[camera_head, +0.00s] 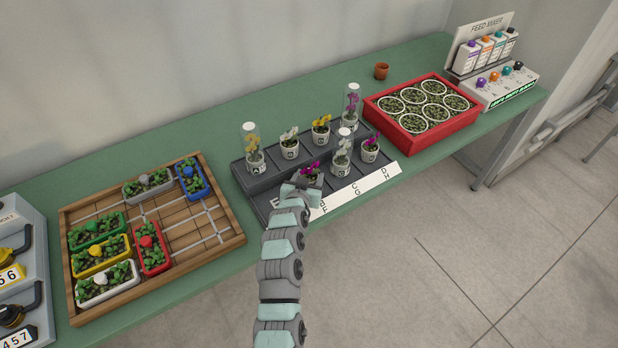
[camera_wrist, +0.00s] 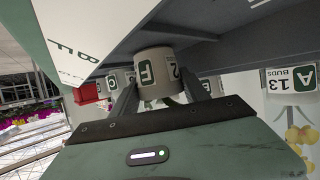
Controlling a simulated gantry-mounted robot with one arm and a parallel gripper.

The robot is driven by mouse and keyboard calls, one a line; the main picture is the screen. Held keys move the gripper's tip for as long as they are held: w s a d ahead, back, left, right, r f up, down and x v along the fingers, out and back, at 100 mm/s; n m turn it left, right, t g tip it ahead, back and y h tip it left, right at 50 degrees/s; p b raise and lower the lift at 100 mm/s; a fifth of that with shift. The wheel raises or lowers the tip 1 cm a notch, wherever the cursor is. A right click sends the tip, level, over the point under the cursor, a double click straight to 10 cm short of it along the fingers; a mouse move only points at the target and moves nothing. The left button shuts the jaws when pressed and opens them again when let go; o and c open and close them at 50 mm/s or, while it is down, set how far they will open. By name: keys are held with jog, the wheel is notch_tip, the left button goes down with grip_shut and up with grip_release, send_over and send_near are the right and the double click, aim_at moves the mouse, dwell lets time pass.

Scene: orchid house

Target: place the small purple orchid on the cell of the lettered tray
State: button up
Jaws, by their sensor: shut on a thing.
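My gripper (camera_head: 300,188) is shut on the pot of a small purple orchid (camera_head: 312,168) at the front row of the dark lettered tray (camera_head: 262,205). The wrist view is upside down. There the held pot (camera_wrist: 155,68), pale with dark green label patches, sits between the fingers, its base close against the tray's dark surface (camera_wrist: 215,50). I cannot tell whether it touches. The tray's white front strip carries letters including C, G, D and H; my arm hides part of it. Another purple orchid (camera_head: 370,150) stands at the tray's front right, and one is under a dome (camera_head: 352,106).
Yellow and white orchids, some under clear domes (camera_head: 251,148), stand close by on the tray. A wooden planter tray (camera_head: 235,236) lies left and a red crate (camera_head: 411,148) right. A small terracotta pot (camera_head: 381,71) stands behind. Bare green bench shows at the back.

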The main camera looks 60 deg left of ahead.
jog(key=shift+r, duration=0.1)
jog(key=shift+f, duration=0.25)
jog(key=o, duration=1.2)
jog(key=shift+r, duration=0.1)
jog(key=shift+o, duration=0.2)
jog(key=shift+r, duration=0.25)
jog(key=v, duration=1.1)
jog(key=shift+f+p, duration=0.2)
jog(key=shift+p, duration=0.2)
jog(key=shift+s+d+r, duration=0.25)
jog(key=shift+s+d, duration=0.05)
jog(key=shift+d, duration=0.05)
